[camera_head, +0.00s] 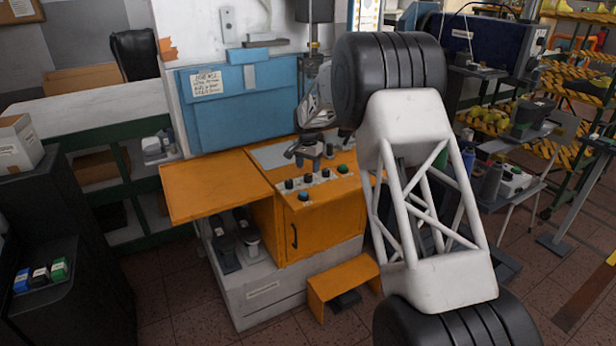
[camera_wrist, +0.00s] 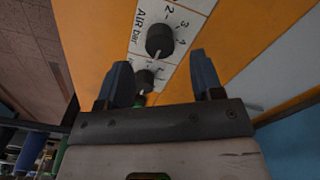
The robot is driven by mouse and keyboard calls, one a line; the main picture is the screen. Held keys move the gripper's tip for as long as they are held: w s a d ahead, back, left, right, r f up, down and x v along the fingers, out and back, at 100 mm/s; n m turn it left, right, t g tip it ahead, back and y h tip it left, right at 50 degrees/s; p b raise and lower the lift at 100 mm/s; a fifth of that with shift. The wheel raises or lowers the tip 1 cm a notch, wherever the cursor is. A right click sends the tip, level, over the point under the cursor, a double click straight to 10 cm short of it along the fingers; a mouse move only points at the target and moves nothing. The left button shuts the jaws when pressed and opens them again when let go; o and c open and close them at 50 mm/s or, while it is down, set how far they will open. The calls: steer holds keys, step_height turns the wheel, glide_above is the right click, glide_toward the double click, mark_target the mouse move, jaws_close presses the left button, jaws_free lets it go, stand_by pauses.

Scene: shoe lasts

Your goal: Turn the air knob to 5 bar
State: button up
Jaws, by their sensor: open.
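The air knob (camera_wrist: 160,41) is a round black knob on a white label strip reading "AIR bar". In the wrist view it lies beyond my open fingertips, with a pale pointer mark toward the picture's bottom left. In the head view my gripper (camera_head: 309,150) is above the orange machine's control panel; which knob there is the air knob, I cannot tell.
A second black knob (camera_wrist: 143,80) sits close by, partly hidden by my gripper. A blue panel (camera_head: 235,105) stands behind, and an orange side shelf (camera_head: 215,185) extends left.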

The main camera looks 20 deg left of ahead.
mark_target(308, 175)
steer(key=shift+f, duration=2.4)
steer(key=shift+c, duration=0.3)
steer(key=c, duration=0.9)
steer(key=shift+o, duration=0.2)
